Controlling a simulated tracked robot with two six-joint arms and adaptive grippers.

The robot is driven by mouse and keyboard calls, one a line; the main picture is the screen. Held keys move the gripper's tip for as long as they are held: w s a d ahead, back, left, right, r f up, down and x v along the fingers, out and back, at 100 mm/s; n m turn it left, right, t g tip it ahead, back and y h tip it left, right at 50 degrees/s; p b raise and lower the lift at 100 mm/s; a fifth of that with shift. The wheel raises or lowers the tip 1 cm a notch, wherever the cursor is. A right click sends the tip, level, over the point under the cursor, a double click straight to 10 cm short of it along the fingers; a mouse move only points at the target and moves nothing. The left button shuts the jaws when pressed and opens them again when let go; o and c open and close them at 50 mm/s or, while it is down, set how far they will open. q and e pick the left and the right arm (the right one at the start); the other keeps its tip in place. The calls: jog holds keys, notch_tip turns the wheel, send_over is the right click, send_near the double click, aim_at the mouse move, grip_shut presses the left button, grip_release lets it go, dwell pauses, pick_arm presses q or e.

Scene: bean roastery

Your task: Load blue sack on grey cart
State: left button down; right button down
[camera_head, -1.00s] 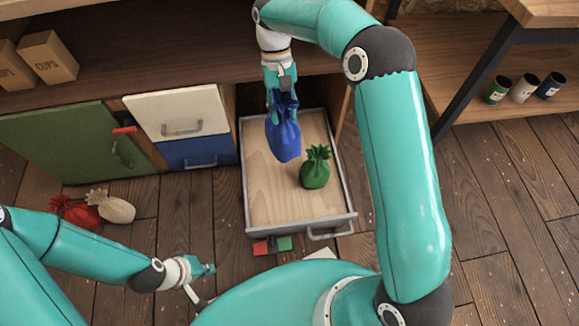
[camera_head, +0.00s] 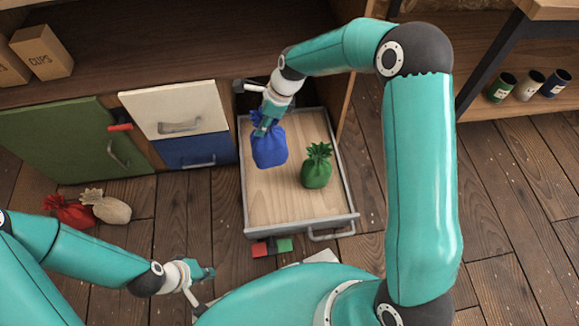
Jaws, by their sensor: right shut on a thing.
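The blue sack (camera_head: 270,148) hangs upright by its gathered neck from my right gripper (camera_head: 263,126), which is shut on it. The sack is over the left part of the open drawer (camera_head: 290,213); I cannot tell whether it touches the drawer floor. My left gripper (camera_head: 206,272) is low at the left of the middle, far from the sack and near the floor; its jaws are too small and turned away to read. I see no grey cart that I can make out in this view.
A green sack (camera_head: 317,167) stands in the drawer, right of the blue one. A red sack (camera_head: 70,212) and a beige sack (camera_head: 107,206) lie on the floor at left. Red (camera_head: 259,249) and green (camera_head: 284,245) blocks are before the drawer. The cabinet (camera_head: 150,70) stands behind.

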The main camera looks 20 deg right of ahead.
jog(key=shift+w+f+m, duration=0.15)
jog(key=shift+m, duration=0.35)
jog(key=shift+f+t, duration=0.3)
jog(key=shift+f, duration=0.1)
notch_tip(320, 180, down, 15)
jog(key=b, duration=0.6)
notch_tip(320, 180, down, 4)
jog(key=shift+f+b, duration=0.1)
jog(key=shift+b, duration=0.7)
jog(key=c, duration=0.8)
grip_release()
jog(key=shift+o, duration=0.2)
